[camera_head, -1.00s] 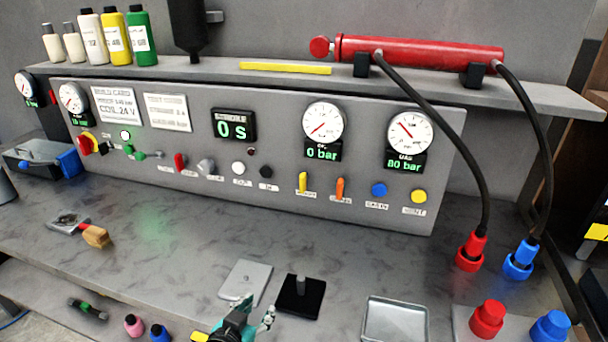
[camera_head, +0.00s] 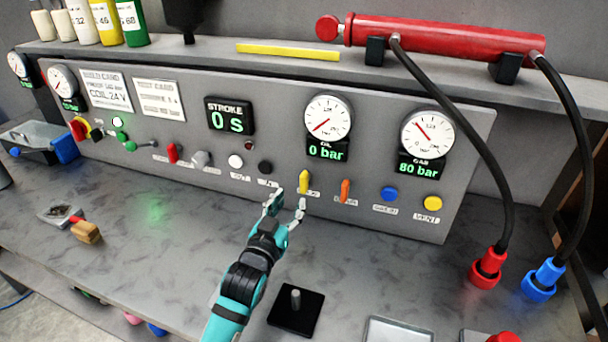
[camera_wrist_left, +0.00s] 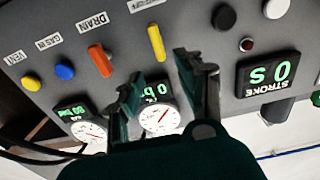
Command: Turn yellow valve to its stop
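The yellow valve (camera_head: 304,182) is a small upright lever on the grey panel, below the oil gauge that reads 0 bar. In the left wrist view the yellow valve (camera_wrist_left: 156,42) shows beyond the fingertips, near the gap between them. My left gripper (camera_head: 287,206) is open and empty, just below and to the left of the valve, with its fingers pointing at the panel. In the left wrist view its two fingers (camera_wrist_left: 155,75) are spread apart. They appear apart from the valve. My right gripper is not in view.
An orange lever (camera_head: 345,190), labelled DRAIN, stands right of the valve. A blue button (camera_head: 389,194) and a yellow button (camera_head: 432,203) lie farther right. A black button (camera_head: 265,167) is to the left. A black plate with a peg (camera_head: 284,316) is on the bench below.

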